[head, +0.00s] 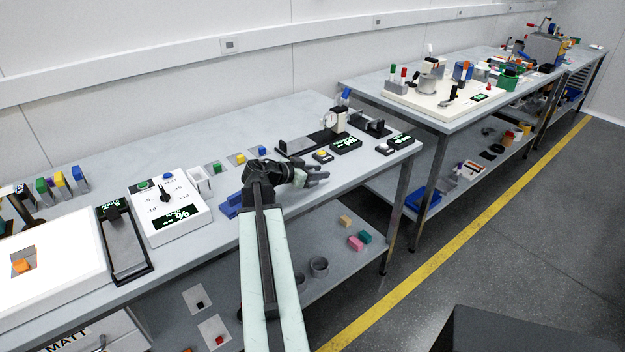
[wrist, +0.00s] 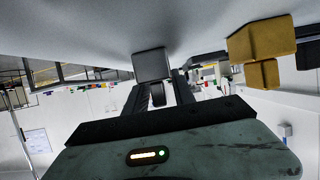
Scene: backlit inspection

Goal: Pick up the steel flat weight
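My gripper (head: 318,175) is over the front part of the near bench, its fingers pointing right. In the wrist view, the two dark fingers (wrist: 158,90) stand apart with a gap between them. A small grey block (wrist: 152,63), which looks like the steel flat weight, sits against the pale grey surface just past the fingertips, roughly in line with the gap. I cannot tell whether the fingers touch it. I cannot make it out in the head view, where my gripper may hide it.
Yellow-orange blocks (wrist: 262,40) are to the right in the wrist view. On the near bench (head: 225,190), a dial gauge stand (head: 335,120) and small displays (head: 345,144) stand behind my gripper. A white dial box (head: 168,208) is left. The bench's front edge is close.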

